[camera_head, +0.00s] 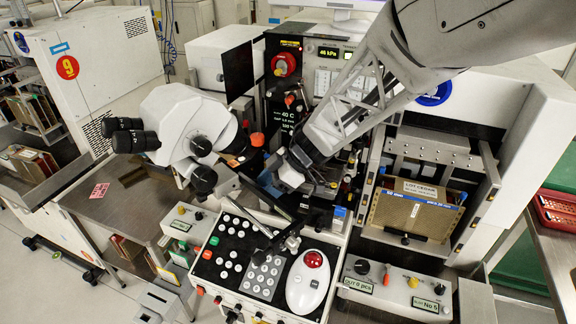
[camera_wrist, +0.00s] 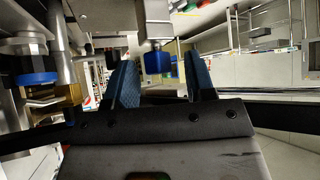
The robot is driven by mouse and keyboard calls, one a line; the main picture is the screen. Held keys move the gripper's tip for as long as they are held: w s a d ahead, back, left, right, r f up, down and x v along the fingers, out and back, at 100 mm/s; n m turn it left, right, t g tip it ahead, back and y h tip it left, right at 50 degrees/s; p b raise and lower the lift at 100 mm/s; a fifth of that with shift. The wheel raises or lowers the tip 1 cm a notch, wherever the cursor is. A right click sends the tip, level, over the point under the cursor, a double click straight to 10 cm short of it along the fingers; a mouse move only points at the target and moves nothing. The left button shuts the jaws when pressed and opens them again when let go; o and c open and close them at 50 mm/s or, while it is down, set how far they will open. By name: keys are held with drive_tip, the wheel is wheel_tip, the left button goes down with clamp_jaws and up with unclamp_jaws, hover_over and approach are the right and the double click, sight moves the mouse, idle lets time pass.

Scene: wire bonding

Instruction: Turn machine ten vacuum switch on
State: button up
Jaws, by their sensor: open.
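My gripper (camera_head: 290,177) is low in front of the centre machine, beside the microscope. In the wrist view its two blue-grey fingers (camera_wrist: 161,78) stand apart with nothing gripped. A blue knob-like cylinder (camera_wrist: 158,62) under a grey block appears between the fingers in the picture; I cannot tell its depth or whether anything touches. The centre machine's black panel has a green display (camera_head: 328,52) reading about 46 kPa and a large red knob (camera_head: 284,64). I cannot make out which part is the vacuum switch; my arm hides part of the panel.
The white microscope (camera_head: 190,130) stands close left of my gripper. Below are a keypad console (camera_head: 238,258) and a white mouse-like unit with a red button (camera_head: 308,282). A magazine box (camera_head: 415,212) sits at right. The left machine bears a red nine sign (camera_head: 67,67).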

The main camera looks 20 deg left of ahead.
drive_tip(key=shift+c, duration=0.2)
clamp_jaws()
idle(1.2)
drive_tip(key=shift+o, duration=0.2)
unclamp_jaws()
drive_tip(key=v, duration=0.7)
drive_tip(key=shift+d+r, duration=0.2)
drive_tip(key=shift+r, duration=0.1)
drive_tip(key=shift+w, duration=0.15)
